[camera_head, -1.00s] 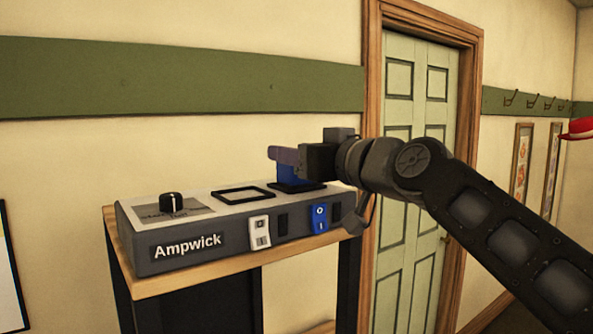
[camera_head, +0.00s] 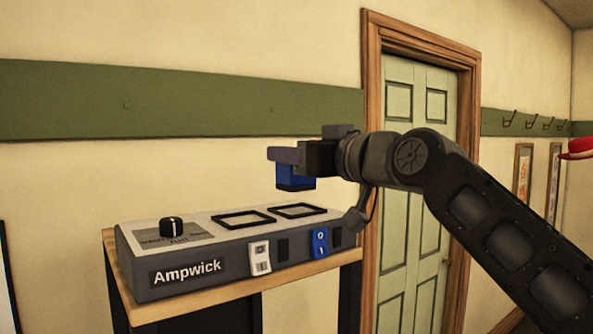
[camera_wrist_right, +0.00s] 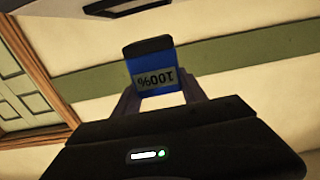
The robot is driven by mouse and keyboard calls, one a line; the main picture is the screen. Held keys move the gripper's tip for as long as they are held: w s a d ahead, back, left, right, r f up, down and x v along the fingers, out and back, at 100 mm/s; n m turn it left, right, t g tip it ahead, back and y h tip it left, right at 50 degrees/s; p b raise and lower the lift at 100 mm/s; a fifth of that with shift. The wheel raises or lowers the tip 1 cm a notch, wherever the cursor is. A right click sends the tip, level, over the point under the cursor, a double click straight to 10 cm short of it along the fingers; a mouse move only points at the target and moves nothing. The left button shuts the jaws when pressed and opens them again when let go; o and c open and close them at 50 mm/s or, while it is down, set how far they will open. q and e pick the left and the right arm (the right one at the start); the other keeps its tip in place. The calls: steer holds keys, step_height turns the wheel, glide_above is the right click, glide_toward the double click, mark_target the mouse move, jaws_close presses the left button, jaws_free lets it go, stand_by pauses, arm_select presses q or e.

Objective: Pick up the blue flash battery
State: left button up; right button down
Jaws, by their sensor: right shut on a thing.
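The blue flash battery (camera_head: 296,179) is held in my right gripper (camera_head: 286,158), in the air above the charger. In the right wrist view the blue battery (camera_wrist_right: 152,71) shows a "100%" label, upside down, and a dark end, between the fingers of my right gripper (camera_wrist_right: 155,95). The Ampwick charger (camera_head: 190,270) stands below with two empty framed bays on its top. The right-hand bay (camera_head: 300,210) lies under the battery, with a clear gap between them. My left gripper is not in view.
The charger sits on a wooden-topped stand (camera_head: 180,308) against the wall. It has a black knob (camera_head: 171,228), a white switch (camera_head: 260,259) and a blue switch (camera_head: 320,243). A green door (camera_head: 415,220) is behind my right arm.

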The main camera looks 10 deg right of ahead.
step_height(320, 180, up, 5)
steer(key=shift+r, duration=0.1)
steer(key=shift+d+r, duration=0.1)
steer(key=shift+r, duration=0.4)
stand_by(0.5)
